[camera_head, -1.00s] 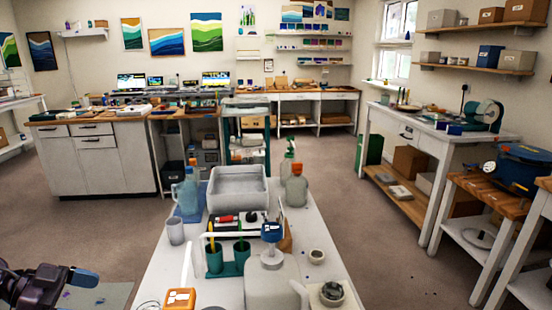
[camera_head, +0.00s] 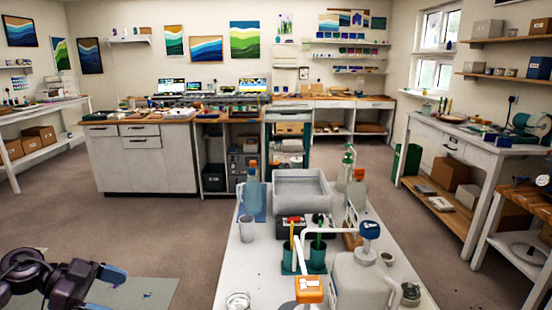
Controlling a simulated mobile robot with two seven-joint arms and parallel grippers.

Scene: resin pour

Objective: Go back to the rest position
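My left gripper (camera_head: 106,289) is at the lower left, on a dark purple arm. It has blue fingertips, set apart with a gap between them, and nothing shows in the gap. It is over the floor and a grey mat (camera_head: 150,292), left of the white worktable (camera_head: 228,268) and touching nothing on it. My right gripper and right arm are out of view.
The worktable holds a grey tray (camera_head: 302,203), a clear bottle with an orange cap (camera_head: 255,197), a grey cup (camera_head: 247,229), green cups (camera_head: 289,258) and a large jug (camera_head: 358,281) with a blue pump. Open floor lies to its left; benches stand on the right.

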